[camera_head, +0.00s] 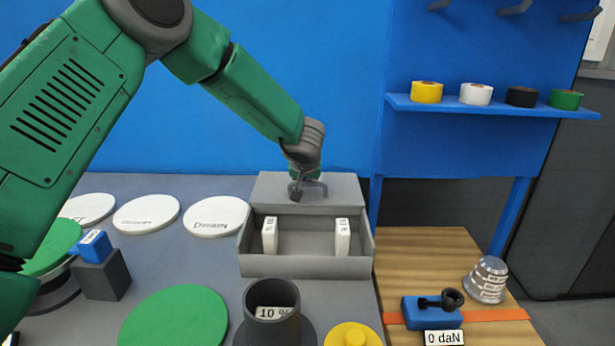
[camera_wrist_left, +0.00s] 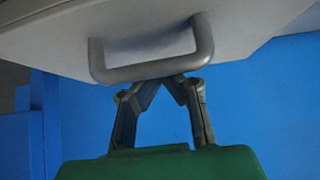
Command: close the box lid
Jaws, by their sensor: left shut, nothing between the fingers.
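A grey box (camera_head: 305,267) stands open on the grey table, with two white labelled blocks inside, one near each side wall. Its grey lid (camera_head: 340,186) is raised at the back edge and carries a handle (camera_head: 318,186). The lid (camera_wrist_left: 240,25) and its handle (camera_wrist_left: 150,70) also show in the left wrist view. My left gripper (camera_head: 296,190) is at the handle, its fingers shut with their tips meeting. In the wrist view the fingertips (camera_wrist_left: 172,78) are right by the handle bar; I cannot tell whether they touch it. My right gripper is not in view.
White discs (camera_head: 215,216) lie left of the box. A green disc (camera_head: 175,318), a dark cup (camera_head: 272,300) and a yellow piece (camera_head: 354,335) are in front. A blue wall stands behind.

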